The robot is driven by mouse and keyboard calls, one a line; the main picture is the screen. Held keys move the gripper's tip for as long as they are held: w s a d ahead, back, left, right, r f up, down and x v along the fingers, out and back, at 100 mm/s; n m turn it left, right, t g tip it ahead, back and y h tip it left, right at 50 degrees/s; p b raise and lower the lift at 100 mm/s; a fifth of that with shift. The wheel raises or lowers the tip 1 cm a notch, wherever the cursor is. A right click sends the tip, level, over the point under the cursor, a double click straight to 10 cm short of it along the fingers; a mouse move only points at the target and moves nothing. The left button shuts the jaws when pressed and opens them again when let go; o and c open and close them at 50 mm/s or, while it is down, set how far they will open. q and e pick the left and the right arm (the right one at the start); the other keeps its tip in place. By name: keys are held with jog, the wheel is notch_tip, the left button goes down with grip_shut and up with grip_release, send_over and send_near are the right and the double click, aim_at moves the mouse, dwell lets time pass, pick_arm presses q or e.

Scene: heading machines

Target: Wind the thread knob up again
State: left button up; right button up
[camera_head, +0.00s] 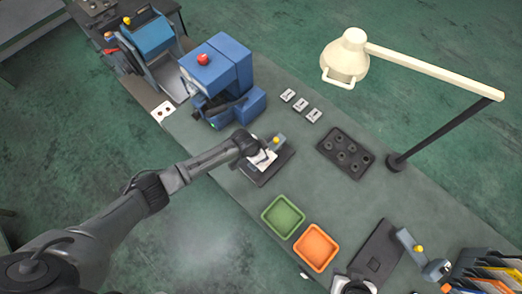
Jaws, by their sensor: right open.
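The device has a grey-blue part with a yellow knob (277,140) just right of the gripper; the gripper hides part of the base. A similar device (377,252) with a yellow knob (419,249) stands at the lower right. A blue machine (222,66) carries a red knob (203,59). I cannot tell which knob is the thread knob.
A green tray (265,221) and an orange tray (300,247) lie at the front. A dark block with round holes (322,146) and a lamp (346,55) on a dark post stand behind. Folders (492,270) fill the lower right corner. The table middle is mostly clear.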

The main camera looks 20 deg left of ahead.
pick_arm(q)
jog(key=shift+n, duration=0.3)
dwell(0.4)
jog(key=o, duration=0.9)
jog(key=v, duration=1.3)
jog(key=shift+r+b, duration=0.3)
jog(key=shift+r, duration=0.1)
jog(key=shift+s, duration=0.1)
